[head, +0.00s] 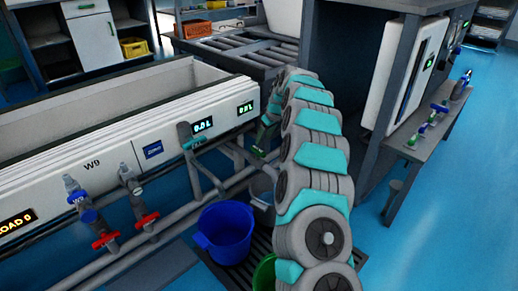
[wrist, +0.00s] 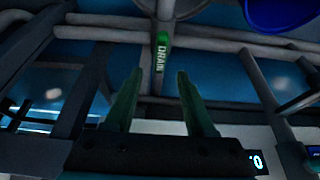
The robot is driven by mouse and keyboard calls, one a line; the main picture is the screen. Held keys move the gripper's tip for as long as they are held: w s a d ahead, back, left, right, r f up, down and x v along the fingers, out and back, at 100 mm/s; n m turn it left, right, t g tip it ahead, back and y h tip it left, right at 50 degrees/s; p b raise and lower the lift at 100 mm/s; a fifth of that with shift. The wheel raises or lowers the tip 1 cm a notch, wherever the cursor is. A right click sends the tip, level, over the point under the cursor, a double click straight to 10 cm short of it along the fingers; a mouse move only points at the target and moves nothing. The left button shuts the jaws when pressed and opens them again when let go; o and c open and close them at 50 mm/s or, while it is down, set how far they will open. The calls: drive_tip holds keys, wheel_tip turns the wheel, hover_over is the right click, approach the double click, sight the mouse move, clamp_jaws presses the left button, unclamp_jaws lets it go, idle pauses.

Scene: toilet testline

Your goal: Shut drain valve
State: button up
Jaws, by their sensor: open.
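In the wrist view, a small green piece marked DRAIN (wrist: 162,50) sits on a pipe, straight beyond the fingertips. I take it to be the drain valve's handle; whether the valve is open or shut I cannot tell. My gripper (wrist: 158,76) has two dark green fingers spread apart, one on each side of that pipe in the picture, with nothing between them. The DRAIN piece looks a little beyond the tips and apart from them. In the head view, my gripper (head: 264,137) is low by the front of the white trough, partly behind my arm.
The white trough (head: 122,158) has pipes along its front. Two red-handled valves (head: 105,240) and a teal-handled valve (head: 188,137) stand on them. A blue bucket (head: 224,232) stands below, also in the wrist view (wrist: 281,14). Pipes and frame bars crowd around my gripper.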

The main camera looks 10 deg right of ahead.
sight(258, 149)
drive_tip(key=x, duration=0.7)
drive_tip(key=shift+a+f+b, duration=0.1)
drive_tip(key=shift+f+b, duration=0.2)
drive_tip(key=shift+c, duration=0.2)
clamp_jaws()
